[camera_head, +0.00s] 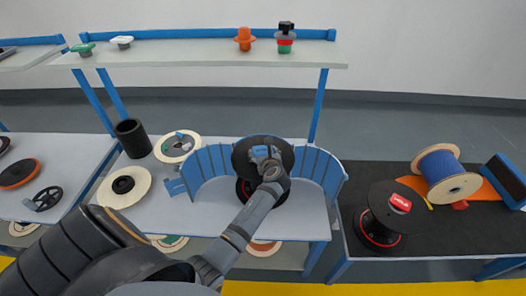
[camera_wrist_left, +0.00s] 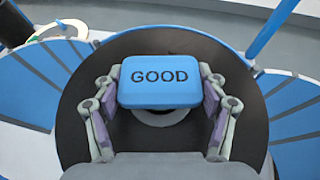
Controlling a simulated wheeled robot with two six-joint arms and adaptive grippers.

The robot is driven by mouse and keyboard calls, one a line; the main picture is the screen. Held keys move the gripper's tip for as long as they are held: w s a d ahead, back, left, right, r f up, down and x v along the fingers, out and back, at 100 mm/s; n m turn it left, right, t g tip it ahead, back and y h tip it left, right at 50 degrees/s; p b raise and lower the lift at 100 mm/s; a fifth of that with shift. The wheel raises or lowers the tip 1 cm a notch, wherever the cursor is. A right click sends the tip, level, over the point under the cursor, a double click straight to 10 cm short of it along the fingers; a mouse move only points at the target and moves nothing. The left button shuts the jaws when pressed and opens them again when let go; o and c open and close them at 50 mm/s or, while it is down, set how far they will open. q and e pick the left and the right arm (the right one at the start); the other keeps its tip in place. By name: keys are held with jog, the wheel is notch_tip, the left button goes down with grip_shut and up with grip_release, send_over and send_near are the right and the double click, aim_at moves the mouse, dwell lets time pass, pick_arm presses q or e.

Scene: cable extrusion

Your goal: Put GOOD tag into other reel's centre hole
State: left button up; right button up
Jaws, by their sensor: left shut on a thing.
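The blue GOOD tag (camera_wrist_left: 160,97) is gripped between the two finger pairs of my left gripper (camera_wrist_left: 160,85). In the head view the gripper (camera_head: 265,155) is over the upper flange of a black reel (camera_head: 241,161). In the wrist view the tag is above the middle of this black reel (camera_wrist_left: 85,125). A pale ring shows just below the tag; the tag hides most of the centre hole. I cannot tell whether the tag touches the reel. Another black reel (camera_head: 378,211), with a red tag (camera_head: 400,203) on top, stands on the dark table.
A curved blue slatted fence (camera_head: 213,162) surrounds the back and sides of the gripped tag's reel. A blue-wound reel (camera_head: 438,164) lies on the dark table (camera_head: 463,232). A black cylinder (camera_head: 133,139) and pale reels stand left. A shelf (camera_head: 190,57) runs behind.

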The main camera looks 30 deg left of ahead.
pick_arm(q)
jog(key=shift+f, duration=0.4)
dwell(0.3)
